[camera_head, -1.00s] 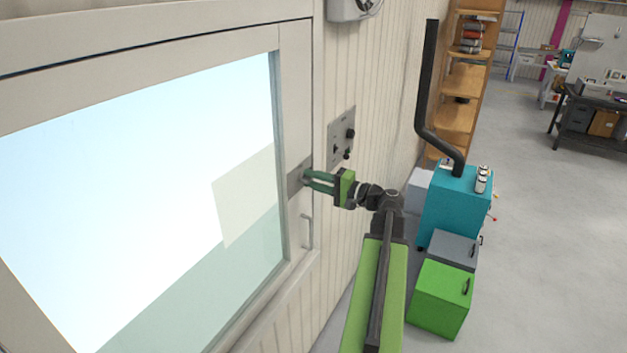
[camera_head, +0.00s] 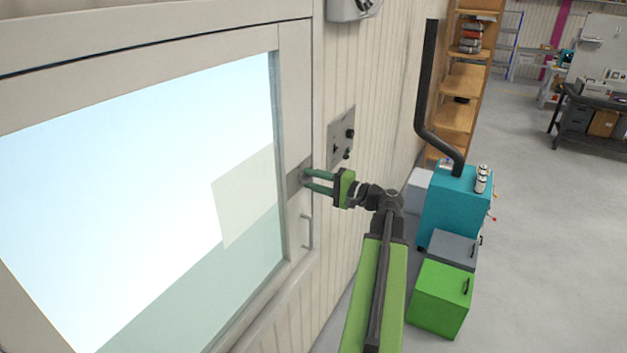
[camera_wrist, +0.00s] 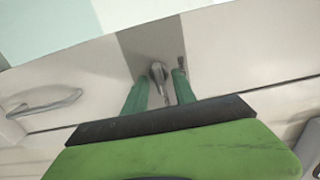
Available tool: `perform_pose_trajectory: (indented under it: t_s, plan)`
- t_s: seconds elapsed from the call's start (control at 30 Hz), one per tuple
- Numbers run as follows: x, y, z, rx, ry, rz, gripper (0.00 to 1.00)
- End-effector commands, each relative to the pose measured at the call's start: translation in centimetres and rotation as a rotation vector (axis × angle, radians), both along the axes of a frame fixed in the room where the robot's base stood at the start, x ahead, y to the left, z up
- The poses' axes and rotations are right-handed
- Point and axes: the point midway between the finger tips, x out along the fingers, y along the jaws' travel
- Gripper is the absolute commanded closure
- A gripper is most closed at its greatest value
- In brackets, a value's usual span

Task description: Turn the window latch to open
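The window (camera_head: 150,190) has a pale frame and stands at the left in the head view. A grey latch plate (camera_head: 294,180) sits on its right-hand frame stile. In the wrist view the small metal latch (camera_wrist: 158,74) stands out from its grey plate (camera_wrist: 150,42), between my two green fingers. My gripper (camera_head: 306,179) is at the plate with its fingers apart; in the wrist view the gripper (camera_wrist: 160,82) has the latch nearer its left finger. Whether a finger touches the latch cannot be told. In the head view the fingers mostly hide the latch.
A bar handle (camera_head: 307,232) is on the frame below the plate. A grey panel with black knobs (camera_head: 341,137) is on the wall just right of the window. A teal stove (camera_head: 452,212) and a green box (camera_head: 441,297) stand on the floor at right.

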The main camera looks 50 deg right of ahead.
Motion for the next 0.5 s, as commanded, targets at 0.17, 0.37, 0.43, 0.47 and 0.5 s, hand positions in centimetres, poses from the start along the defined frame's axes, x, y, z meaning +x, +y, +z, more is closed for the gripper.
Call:
perform_pose_trajectory:
  t_s: [0.17,0.37,0.43,0.47,0.5]
  plan:
    - [-1.0,-0.2,0.0,0.0,0.0,-0.001,0.67]
    - [-5.7,-1.4,0.0,0.0,0.0,-0.004,0.67]
    - [-7.7,-2.0,0.0,0.0,0.0,-0.005,0.67]
    - [-8.5,-2.2,0.0,0.0,0.0,-0.005,0.67]
    - [-9.6,-2.5,0.0,0.0,0.0,-0.005,0.67]
